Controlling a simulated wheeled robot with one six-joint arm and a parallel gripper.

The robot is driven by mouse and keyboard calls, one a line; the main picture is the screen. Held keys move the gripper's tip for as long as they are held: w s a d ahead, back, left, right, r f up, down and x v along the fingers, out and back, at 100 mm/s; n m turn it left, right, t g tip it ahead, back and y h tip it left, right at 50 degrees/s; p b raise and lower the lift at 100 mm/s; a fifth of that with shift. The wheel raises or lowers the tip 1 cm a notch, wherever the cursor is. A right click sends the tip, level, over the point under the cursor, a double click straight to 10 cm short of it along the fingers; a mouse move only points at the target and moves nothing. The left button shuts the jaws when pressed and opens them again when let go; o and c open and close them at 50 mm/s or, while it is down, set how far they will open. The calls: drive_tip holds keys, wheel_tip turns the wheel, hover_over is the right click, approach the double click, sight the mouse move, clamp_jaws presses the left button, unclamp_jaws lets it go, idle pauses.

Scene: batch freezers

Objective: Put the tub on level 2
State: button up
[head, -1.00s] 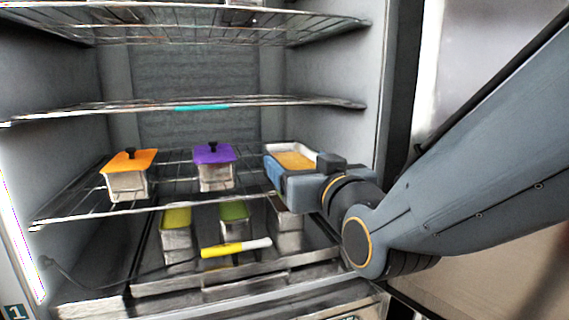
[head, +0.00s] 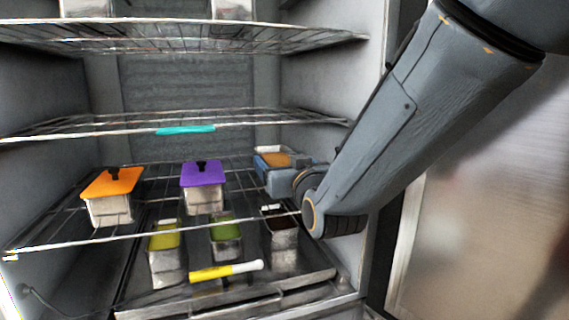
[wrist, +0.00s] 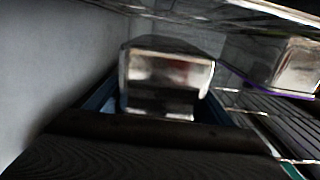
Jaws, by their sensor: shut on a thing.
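A metal tub (head: 272,152) with orange contents sits inside the freezer cabinet, at the right end of the wire shelf (head: 60,242) that also bears two lidded tubs. My gripper (head: 280,178) is shut on this tub from the front right. The held tub (wrist: 165,75) also fills the middle of the wrist view, between the blue jaws. I cannot tell if its base touches the shelf. Above is another wire shelf (head: 80,131) with a teal marker (head: 186,130) on its front edge.
An orange-lidded tub (head: 110,195) and a purple-lidded tub (head: 203,187) stand left of the held tub. Below are yellow (head: 165,255), green (head: 226,240) and dark-topped (head: 283,240) tubs behind a yellow-white marker (head: 226,271). The cabinet's right wall is close to my arm.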

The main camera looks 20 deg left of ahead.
sight(269, 161)
drive_tip(key=p+x, duration=0.1)
drive_tip(key=x, duration=0.4)
drive_tip(key=shift+w+a+r+p, duration=0.15)
drive_tip(key=shift+w+a+p, duration=0.1)
drive_tip(key=shift+p, duration=0.15)
drive_tip(key=shift+w+a, duration=0.2)
drive_tip(key=shift+w, duration=0.05)
drive_tip(key=shift+f+p, duration=1)
drive_tip(key=shift+f, duration=0.85)
drive_tip(key=shift+f, duration=0.1)
drive_tip(key=o, duration=1.6)
drive_tip(key=shift+f, duration=0.1)
drive_tip(key=shift+c, duration=0.2)
drive_tip(key=b+v, duration=0.3)
drive_tip(key=v, duration=0.9)
drive_tip(key=shift+b, duration=0.4)
